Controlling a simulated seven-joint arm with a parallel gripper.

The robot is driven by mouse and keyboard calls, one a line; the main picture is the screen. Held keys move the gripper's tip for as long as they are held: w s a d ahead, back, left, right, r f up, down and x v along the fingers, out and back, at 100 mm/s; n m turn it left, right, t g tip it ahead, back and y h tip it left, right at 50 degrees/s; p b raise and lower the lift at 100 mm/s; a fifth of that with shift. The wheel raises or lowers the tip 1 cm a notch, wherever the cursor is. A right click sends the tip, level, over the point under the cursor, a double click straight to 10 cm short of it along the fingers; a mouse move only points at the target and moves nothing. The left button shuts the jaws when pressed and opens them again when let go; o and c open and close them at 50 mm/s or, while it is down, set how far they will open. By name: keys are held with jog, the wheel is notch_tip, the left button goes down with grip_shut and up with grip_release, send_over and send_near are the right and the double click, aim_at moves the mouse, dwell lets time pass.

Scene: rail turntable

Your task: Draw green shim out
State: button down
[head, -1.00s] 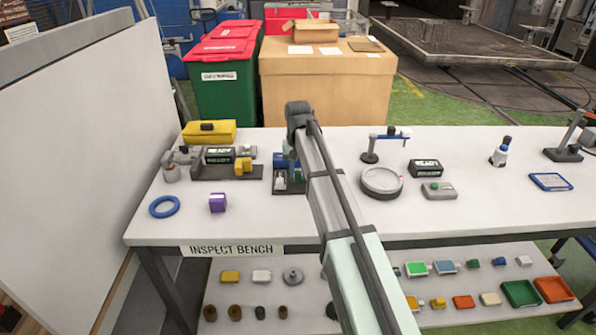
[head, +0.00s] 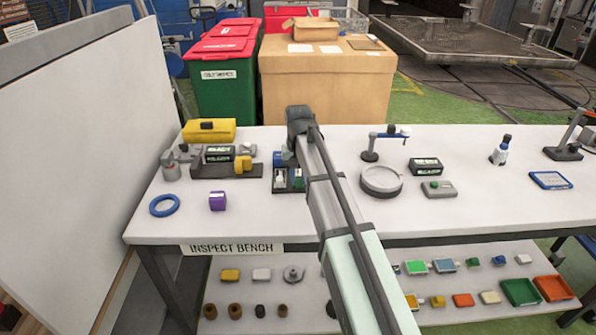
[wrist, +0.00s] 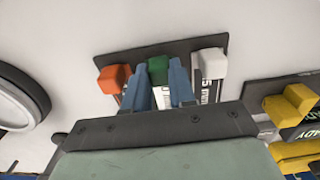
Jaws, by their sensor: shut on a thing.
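The green shim (wrist: 158,70) shows in the wrist view between the two blue fingers of my gripper (wrist: 159,85), which are shut on it. It sits between an orange block (wrist: 113,79) and a white block (wrist: 213,63) on a dark plate (wrist: 180,47). The fingers and the gripper body hide the lower part of the shim, so I cannot tell how deep it sits. In the head view the dark holder (head: 281,187) is partly hidden behind my arm, and a small bit of green shows beside the arm.
In the wrist view a yellow block (wrist: 291,102) on a dark fixture is at the right, and a round dish (wrist: 18,98) at the left. In the head view a purple block (head: 217,201) and a blue ring (head: 164,206) lie on the left of the bench.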

jog(key=shift+s, duration=0.25)
jog(key=c, duration=0.9)
grip_release()
jog(key=shift+w+r, duration=0.1)
notch_tip(320, 180, up, 14)
jog(key=shift+f, duration=0.2)
